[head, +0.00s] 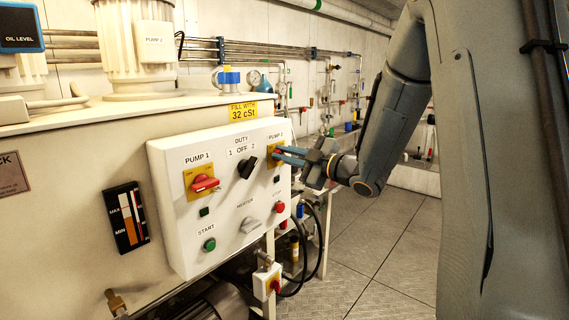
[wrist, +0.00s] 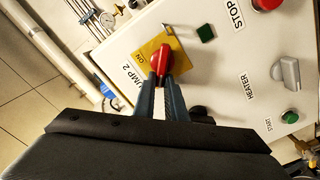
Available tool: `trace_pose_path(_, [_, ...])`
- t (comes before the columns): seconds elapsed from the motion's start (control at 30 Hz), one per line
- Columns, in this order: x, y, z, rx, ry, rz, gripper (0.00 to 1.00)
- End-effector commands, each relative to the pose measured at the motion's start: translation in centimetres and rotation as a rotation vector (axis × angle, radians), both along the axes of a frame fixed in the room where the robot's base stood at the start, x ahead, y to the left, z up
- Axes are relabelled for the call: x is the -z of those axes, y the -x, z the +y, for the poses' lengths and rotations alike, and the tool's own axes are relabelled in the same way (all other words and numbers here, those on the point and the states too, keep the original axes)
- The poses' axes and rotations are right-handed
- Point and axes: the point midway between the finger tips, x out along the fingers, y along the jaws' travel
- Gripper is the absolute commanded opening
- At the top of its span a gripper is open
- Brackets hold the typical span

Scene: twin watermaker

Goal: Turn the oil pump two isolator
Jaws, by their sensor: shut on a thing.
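The pump two isolator is a red rotary handle (wrist: 165,54) on a yellow plate (wrist: 148,46) marked ON, beside a PUMP 2 label. In the head view its yellow plate (head: 270,162) is at the right end of the white control panel (head: 222,215), partly hidden by my fingers. My gripper (head: 279,154) reaches it from the right. In the wrist view my gripper (wrist: 161,77) has its two blue-grey fingers shut on the red handle. The fingers cover part of the handle and label, so I cannot tell its exact setting.
The panel also carries the red pump one isolator (head: 204,184), black duty switch (head: 248,167), grey heater switch (head: 250,225), green start button (head: 209,245) and red stop button (head: 279,207). Hoses (head: 318,240) hang below right. Tiled floor (head: 385,240) is clear to the right.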

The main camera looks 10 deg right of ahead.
Motion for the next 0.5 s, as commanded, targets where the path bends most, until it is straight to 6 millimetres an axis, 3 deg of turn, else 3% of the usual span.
trace_pose_path(0.5, [1.40,0.24,0.51,0.000,0.382,-0.281,0.00])
